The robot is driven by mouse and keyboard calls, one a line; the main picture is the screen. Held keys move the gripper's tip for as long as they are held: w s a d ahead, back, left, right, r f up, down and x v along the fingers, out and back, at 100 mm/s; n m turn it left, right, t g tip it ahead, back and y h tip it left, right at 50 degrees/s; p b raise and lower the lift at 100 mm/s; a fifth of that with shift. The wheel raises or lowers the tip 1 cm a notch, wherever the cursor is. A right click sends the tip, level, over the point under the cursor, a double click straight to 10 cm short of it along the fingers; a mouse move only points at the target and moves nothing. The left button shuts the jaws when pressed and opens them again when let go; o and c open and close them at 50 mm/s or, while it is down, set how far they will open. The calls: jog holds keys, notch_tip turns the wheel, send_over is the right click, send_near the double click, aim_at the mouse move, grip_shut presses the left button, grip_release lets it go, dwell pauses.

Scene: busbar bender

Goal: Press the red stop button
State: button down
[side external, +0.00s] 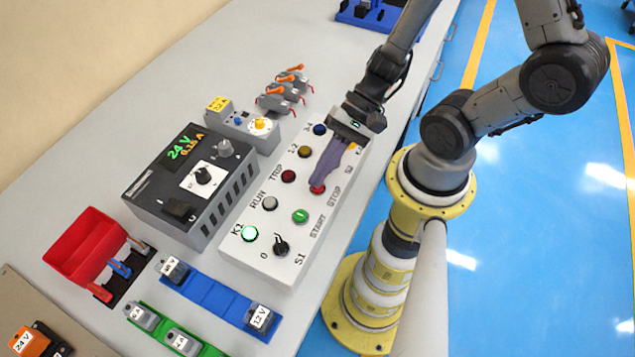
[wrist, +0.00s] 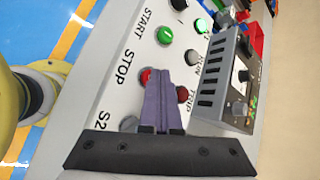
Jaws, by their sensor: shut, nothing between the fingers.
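The red stop button (side external: 317,188) is on the white control panel (side external: 262,262), beside the printed word STOP. My gripper (side external: 320,181) is shut and empty, with its purple-grey fingers pointing down at the button. In the side view the fingertips overlap the button's upper edge. In the wrist view the stop button (wrist: 145,76) shows just left of the fingertips (wrist: 158,74), partly hidden by them. I cannot tell whether the fingers touch it or whether it is pressed in.
The panel also has a green START button (side external: 300,216), a dark red TRIP lamp (side external: 288,176), a lit green K1 lamp (side external: 250,233) and a black S1 knob (side external: 281,246). A dark power supply (side external: 190,185) stands left of the panel.

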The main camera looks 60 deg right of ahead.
aim_at(332, 186)
jog(key=shift+r, duration=0.8)
jog(key=shift+r, duration=2.5)
notch_tip(332, 186, up, 8)
jog(key=s+n+h, duration=0.2)
jog(key=n+h, duration=0.1)
jog(key=n, duration=0.5)
jog(key=d+r+n+t+h, duration=0.2)
jog(key=d+r+n+h, duration=0.2)
jog(key=d, duration=0.5)
jog(key=shift+s+d+r+n+t+h, duration=0.35)
jog(key=shift+r+h, duration=0.2)
jog(key=shift+h, duration=0.35)
